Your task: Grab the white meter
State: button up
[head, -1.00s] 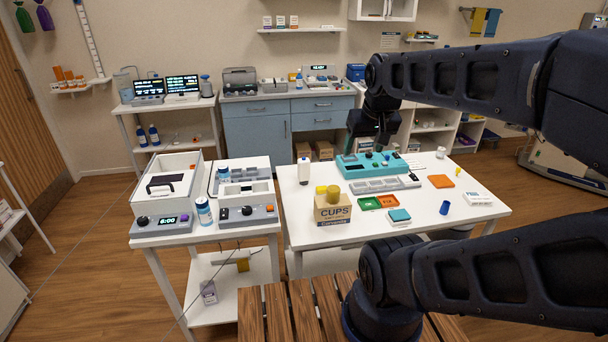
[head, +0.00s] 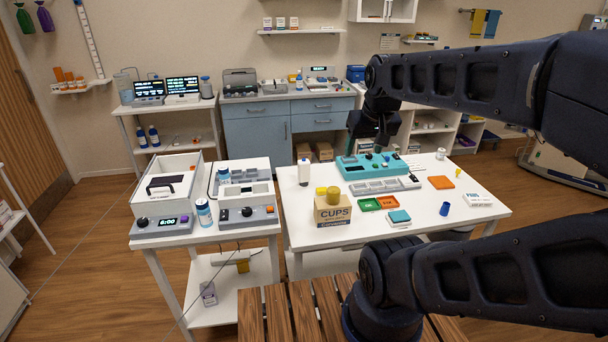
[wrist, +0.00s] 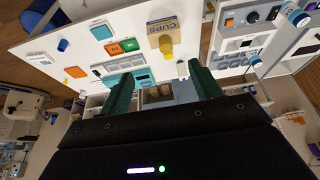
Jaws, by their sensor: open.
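No object in view can be told for sure as the white meter. One candidate is the white device with a grey panel and black knob (head: 248,202) on the left table. Another is a small white unit with a lit display (head: 318,71) on the back counter. My gripper (head: 380,148) is above the far side of the teal device (head: 352,170) on the right table. In the wrist view the two green fingers of my gripper (wrist: 162,88) are spread apart with nothing between them.
The right table (head: 300,234) also bears a CUPS box (head: 332,213), a white bottle (head: 303,172), a grey tray (head: 372,187), coloured trays and a blue cup (head: 444,208). A white box with a timer (head: 163,222) stands on the left table.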

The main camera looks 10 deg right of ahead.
jog(key=w+r+n+g+h, duration=0.15)
jog(key=w+n, duration=0.35)
jog(key=w, duration=0.8)
jog(key=n+g+h, duration=0.3)
jog(key=n, duration=1.1)
send_over(305, 168)
jog(key=w+a, duration=0.2)
jog(key=a, duration=0.2)
notch_tip(305, 168, down, 26)
jog(key=x, duration=1)
jog(key=shift+d+f, duration=0.15)
jog(key=shift+d, duration=0.3)
jog(key=shift+c, duration=0.2)
jog(key=c, duration=1.1)
